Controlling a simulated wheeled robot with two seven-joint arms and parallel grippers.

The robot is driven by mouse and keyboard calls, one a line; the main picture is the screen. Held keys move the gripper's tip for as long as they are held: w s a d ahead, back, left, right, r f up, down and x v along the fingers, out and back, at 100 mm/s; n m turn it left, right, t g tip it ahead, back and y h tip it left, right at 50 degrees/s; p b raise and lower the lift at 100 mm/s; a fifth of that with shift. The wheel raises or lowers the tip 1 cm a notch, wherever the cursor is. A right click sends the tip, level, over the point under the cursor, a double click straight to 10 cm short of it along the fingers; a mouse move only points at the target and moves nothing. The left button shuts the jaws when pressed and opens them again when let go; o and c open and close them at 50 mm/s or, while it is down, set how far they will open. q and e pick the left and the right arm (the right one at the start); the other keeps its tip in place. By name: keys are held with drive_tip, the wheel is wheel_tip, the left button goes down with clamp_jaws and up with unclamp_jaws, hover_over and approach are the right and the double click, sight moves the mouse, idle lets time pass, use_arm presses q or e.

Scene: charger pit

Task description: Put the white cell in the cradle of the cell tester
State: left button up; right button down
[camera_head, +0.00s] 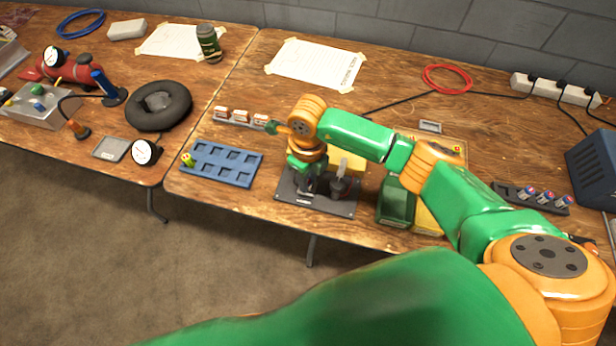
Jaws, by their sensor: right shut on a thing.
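My right gripper (306,186) points down over a dark plate fixture (326,204) at the table's front edge. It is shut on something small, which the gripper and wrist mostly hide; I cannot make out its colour. No separate white cell can be picked out with certainty. My left gripper is not in view.
A blue pocketed tray (222,179) lies left of the fixture, with a small yellow-green item (187,160) at its left end. Behind it is a row of red-and-white items (241,118). A green box (397,204) stands close on the right. A dark rack (507,190) holds several cells.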

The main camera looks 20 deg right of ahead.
drive_tip(key=shift+f, duration=0.15)
drive_tip(key=c, duration=0.6)
unclamp_jaws()
wheel_tip(320, 180, up, 7)
drive_tip(key=p, duration=0.5)
idle(0.4)
